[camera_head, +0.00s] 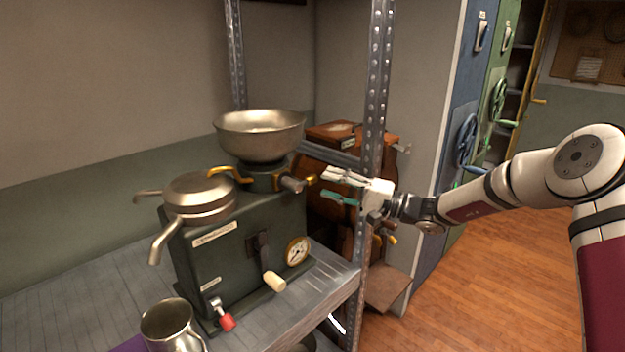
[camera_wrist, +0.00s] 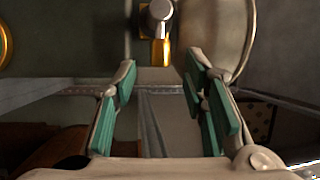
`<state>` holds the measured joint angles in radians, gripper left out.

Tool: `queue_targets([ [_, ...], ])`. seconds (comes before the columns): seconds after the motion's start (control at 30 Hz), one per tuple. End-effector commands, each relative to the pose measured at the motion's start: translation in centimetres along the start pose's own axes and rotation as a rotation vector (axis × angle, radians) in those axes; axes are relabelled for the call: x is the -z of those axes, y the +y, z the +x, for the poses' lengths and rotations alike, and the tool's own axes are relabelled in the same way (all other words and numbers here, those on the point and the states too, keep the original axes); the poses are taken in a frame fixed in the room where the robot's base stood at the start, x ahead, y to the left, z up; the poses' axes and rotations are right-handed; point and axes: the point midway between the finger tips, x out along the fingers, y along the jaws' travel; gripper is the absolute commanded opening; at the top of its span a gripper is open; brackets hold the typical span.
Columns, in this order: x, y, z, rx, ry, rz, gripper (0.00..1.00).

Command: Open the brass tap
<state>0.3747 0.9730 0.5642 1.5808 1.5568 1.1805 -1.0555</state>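A dark green machine (camera_head: 235,257) stands on a metal shelf, with a wide metal bowl (camera_head: 260,135) on top. Below the bowl, a tap with a grey metal body (camera_head: 292,184) and a brass end (camera_head: 311,180) sticks out toward my gripper. The brass end also shows in the wrist view (camera_wrist: 160,52), near the upper middle, beside the bowl (camera_wrist: 215,35). My gripper (camera_head: 328,186) is to the right of the tap. Its two teal-padded fingers are wide apart and empty in the wrist view (camera_wrist: 160,82). The brass end appears just beyond the fingertips; contact is not visible.
A shelf post (camera_head: 376,90) rises close behind my gripper. A curved brass piece (camera_head: 228,172), lidded metal spouts (camera_head: 200,193), a gauge (camera_head: 298,250), a crank grip (camera_head: 274,281) and a metal mug (camera_head: 170,325) are nearby. The wooden floor (camera_head: 480,270) at right is clear.

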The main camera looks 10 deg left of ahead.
Motion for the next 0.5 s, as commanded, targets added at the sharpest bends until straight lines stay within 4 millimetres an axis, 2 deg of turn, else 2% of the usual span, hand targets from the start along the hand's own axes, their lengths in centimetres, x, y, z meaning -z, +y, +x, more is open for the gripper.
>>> queue_targets([
  [0.1,-0.1,0.0,2.3,0.000,-0.003,-0.001,0.39],
  [0.23,-0.1,0.0,4.1,0.000,-0.002,-0.001,0.39],
  [0.5,0.0,0.0,5.6,0.000,-0.001,-0.001,0.39],
])
